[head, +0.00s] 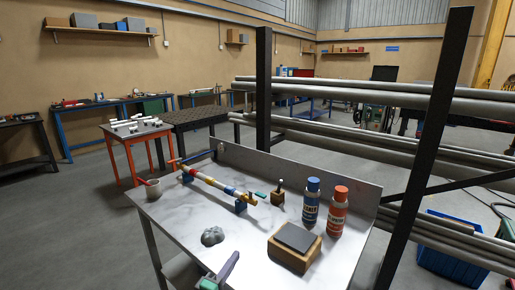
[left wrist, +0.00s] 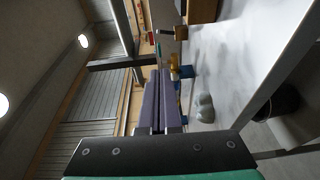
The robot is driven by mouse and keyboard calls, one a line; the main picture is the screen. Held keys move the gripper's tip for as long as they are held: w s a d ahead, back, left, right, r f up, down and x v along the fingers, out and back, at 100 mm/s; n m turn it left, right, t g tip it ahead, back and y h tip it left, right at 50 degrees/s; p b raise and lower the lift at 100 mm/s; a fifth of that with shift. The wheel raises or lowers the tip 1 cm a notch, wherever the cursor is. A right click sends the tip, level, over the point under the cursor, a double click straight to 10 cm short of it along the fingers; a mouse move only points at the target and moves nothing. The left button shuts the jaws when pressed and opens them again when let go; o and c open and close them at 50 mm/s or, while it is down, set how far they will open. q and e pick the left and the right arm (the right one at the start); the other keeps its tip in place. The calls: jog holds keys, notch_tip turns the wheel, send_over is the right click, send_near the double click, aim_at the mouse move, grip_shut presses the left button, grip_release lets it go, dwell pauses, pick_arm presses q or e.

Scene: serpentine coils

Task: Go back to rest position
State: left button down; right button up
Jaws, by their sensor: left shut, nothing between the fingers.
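My left gripper (head: 233,257) shows at the bottom of the head view, over the front edge of the workbench (head: 172,213). In the left wrist view its two purple fingers (left wrist: 158,75) are together with nothing between them. It is apart from the things on the bench. The closest is a grey lump (head: 213,236), which also shows in the left wrist view (left wrist: 204,106). My right gripper is not in view.
On the bench are a banded rod (head: 212,183) on blue supports, a cup (head: 153,189), a small wooden holder (head: 278,198), a blue bottle (head: 310,204), an orange bottle (head: 338,214) and a wooden block (head: 294,248) with a dark top. A pipe rack (head: 263,90) stands behind.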

pick_arm(q)
jog(key=s+a+f+m+g+y, duration=0.2)
jog(key=s+a+f+m+g, duration=0.25)
jog(key=s, duration=0.45)
jog(key=s+a+f+m+g+y, duration=0.35)
jog(key=s+a+m, duration=0.25)
jog(key=s, duration=0.2)
jog(key=s+a+f+m+g+y, duration=0.1)
jog(key=s+a+f+m+g, duration=0.45)
jog(key=s, duration=0.35)
jog(key=s+f, duration=0.2)
jog(key=f, duration=1)
jog(key=s+f, duration=0.2)
jog(key=f, duration=1)
jog(key=s+a+f+g, duration=0.2)
jog(key=s+a+f, duration=0.1)
jog(key=s+f, duration=0.8)
jog(key=s, duration=0.3)
jog(key=shift+s+f, duration=0.35)
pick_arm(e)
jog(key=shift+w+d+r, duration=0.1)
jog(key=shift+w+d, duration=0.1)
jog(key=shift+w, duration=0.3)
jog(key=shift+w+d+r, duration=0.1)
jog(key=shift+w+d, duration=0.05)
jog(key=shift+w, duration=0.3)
